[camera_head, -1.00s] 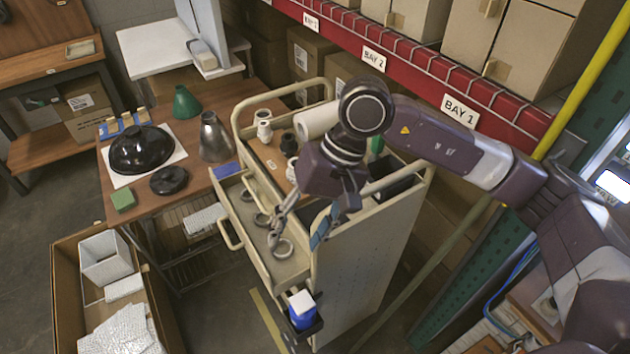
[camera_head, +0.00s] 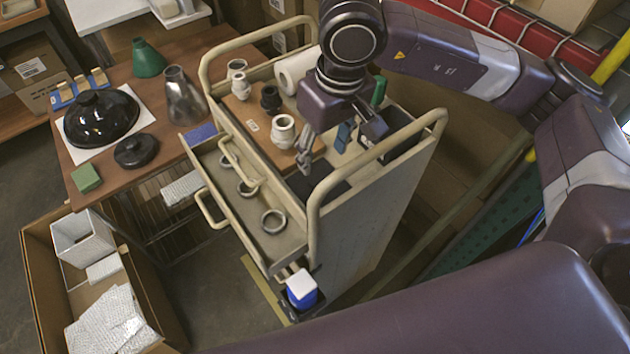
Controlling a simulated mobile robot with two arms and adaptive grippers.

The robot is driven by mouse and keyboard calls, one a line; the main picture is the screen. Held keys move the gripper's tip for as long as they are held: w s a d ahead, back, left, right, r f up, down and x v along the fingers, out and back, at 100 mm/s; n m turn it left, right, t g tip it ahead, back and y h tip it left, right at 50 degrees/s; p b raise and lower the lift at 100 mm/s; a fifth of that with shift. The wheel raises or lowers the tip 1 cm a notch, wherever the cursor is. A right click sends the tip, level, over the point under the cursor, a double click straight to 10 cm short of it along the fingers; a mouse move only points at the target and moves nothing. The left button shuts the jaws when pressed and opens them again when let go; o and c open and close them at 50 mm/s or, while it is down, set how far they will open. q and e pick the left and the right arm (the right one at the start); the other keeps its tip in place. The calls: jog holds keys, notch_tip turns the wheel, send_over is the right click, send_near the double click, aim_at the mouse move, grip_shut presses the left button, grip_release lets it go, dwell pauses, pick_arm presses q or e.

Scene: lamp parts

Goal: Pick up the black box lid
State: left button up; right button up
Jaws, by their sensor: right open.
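A dark, flat, rectangular piece (camera_head: 322,184) lies on the cart top near its front end, partly hidden by the cart handle; it looks like the black box lid, but I cannot be sure. A black open box (camera_head: 402,146) stands at the cart's right side, behind the handle. My right gripper (camera_head: 331,150) points down above the cart top, just behind the dark piece in the picture. Its fingers are apart with nothing seen between them. Whether it touches the piece cannot be told. My left gripper is out of view.
The cart's curved handle (camera_head: 330,180) rises close to the gripper. White and black fittings (camera_head: 283,131) and a white roll (camera_head: 296,70) stand on the cart. An open drawer (camera_head: 236,198) holds several rings. A table (camera_head: 150,190) with lamp parts stands left.

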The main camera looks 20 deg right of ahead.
aim_at(319, 179)
jog(key=shift+w+f, duration=0.3)
jog(key=shift+f, duration=0.55)
notch_tip(319, 179, down, 2)
jog(key=shift+s+p, duration=0.1)
jog(key=shift+p, duration=0.3)
jog(key=f, duration=0.1)
jog(key=f+p, duration=0.1)
jog(key=f, duration=0.1)
jog(key=f+p, duration=0.1)
jog(key=shift+w+a+f, duration=0.15)
jog(key=shift+w+f, duration=0.1)
jog(key=shift+w, duration=0.05)
jog(key=shift+f, duration=0.3)
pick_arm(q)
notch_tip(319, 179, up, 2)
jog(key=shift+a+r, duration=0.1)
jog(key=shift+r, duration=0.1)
pick_arm(e)
jog(key=shift+c, duration=0.5)
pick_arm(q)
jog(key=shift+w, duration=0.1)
pick_arm(e)
jog(key=c, duration=1)
